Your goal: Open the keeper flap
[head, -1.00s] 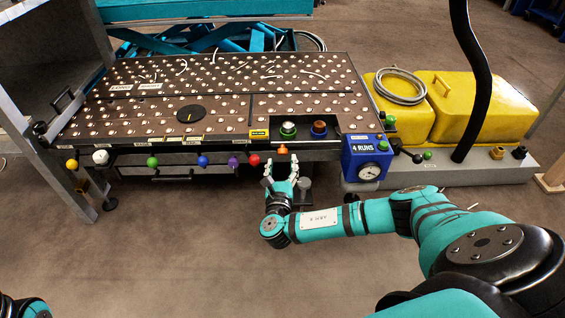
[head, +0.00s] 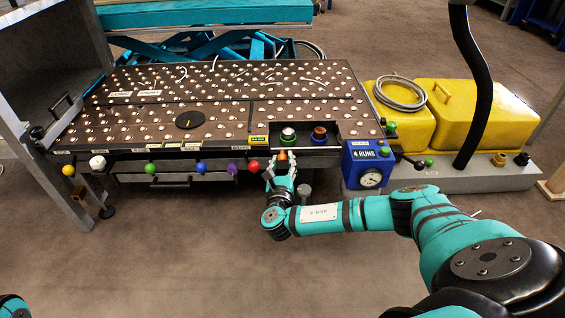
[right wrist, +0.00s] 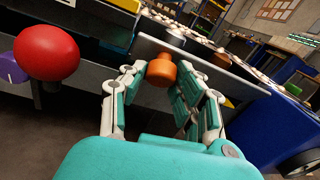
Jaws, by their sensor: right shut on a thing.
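The keeper flap (right wrist: 210,68) shows in the right wrist view as a thin grey plate along the table's front edge, with an orange knob (right wrist: 161,71) on its near face. The orange knob also shows small in the head view (head: 282,156), at the front edge below the recess. My right gripper (head: 280,165) is at this knob, with its fingers on both sides of it, shut on it. The flap's lower part is partly hidden by the fingers. My left gripper is out of view.
A red ball knob (head: 254,165) is close left of my right gripper, with a purple one (head: 232,167) beyond. A blue box marked "4 RUNS" (head: 369,154) stands close to the right. The ball-studded table (head: 140,128) lies behind; the floor in front is open.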

